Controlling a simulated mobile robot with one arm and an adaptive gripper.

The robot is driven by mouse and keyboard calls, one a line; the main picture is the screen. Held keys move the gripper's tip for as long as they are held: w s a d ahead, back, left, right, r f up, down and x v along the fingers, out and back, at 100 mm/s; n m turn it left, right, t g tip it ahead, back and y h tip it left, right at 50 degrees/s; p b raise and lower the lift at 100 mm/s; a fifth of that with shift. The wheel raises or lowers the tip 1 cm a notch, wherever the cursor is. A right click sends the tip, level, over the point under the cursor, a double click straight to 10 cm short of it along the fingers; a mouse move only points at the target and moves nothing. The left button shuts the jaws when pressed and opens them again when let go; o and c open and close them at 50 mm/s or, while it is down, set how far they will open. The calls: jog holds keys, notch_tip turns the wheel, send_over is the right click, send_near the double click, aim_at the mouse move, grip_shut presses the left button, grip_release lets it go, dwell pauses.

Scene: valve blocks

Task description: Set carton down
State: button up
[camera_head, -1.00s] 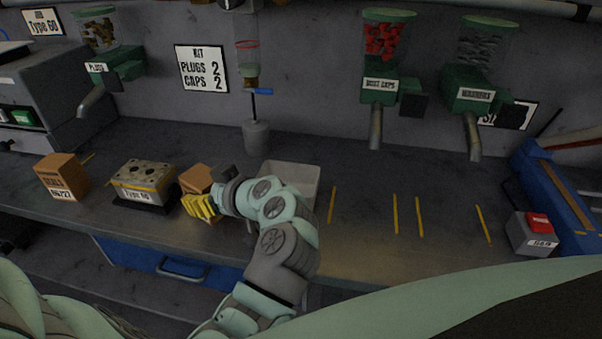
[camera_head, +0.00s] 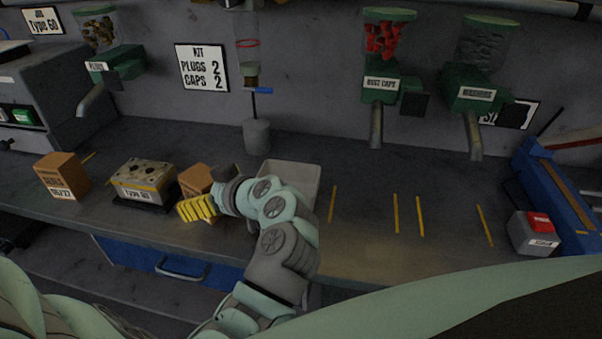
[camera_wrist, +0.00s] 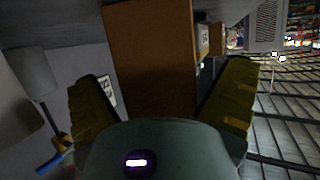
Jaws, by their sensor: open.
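A brown carton (camera_head: 194,178) stands on the bench between the valve block and the white tray. In the wrist view the carton (camera_wrist: 152,60) fills the middle, between the two yellow fingers. My gripper (camera_head: 197,208) is at the carton's near side in the head view, its yellow fingers hiding part of it. In the wrist view my gripper (camera_wrist: 165,100) is open, with a finger on either side of the carton; a gap shows at the left finger. The carton's underside is hidden.
A second labelled carton (camera_head: 62,176) stands at the far left. The valve block (camera_head: 144,182) sits on a dark base beside my gripper. The tray (camera_head: 300,172) is behind my arm. The bench with yellow marks (camera_head: 365,210) is clear to the right.

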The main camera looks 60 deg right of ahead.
jog(key=b+v, duration=0.2)
jog(key=v, duration=1)
jog(key=shift+s+r, duration=0.1)
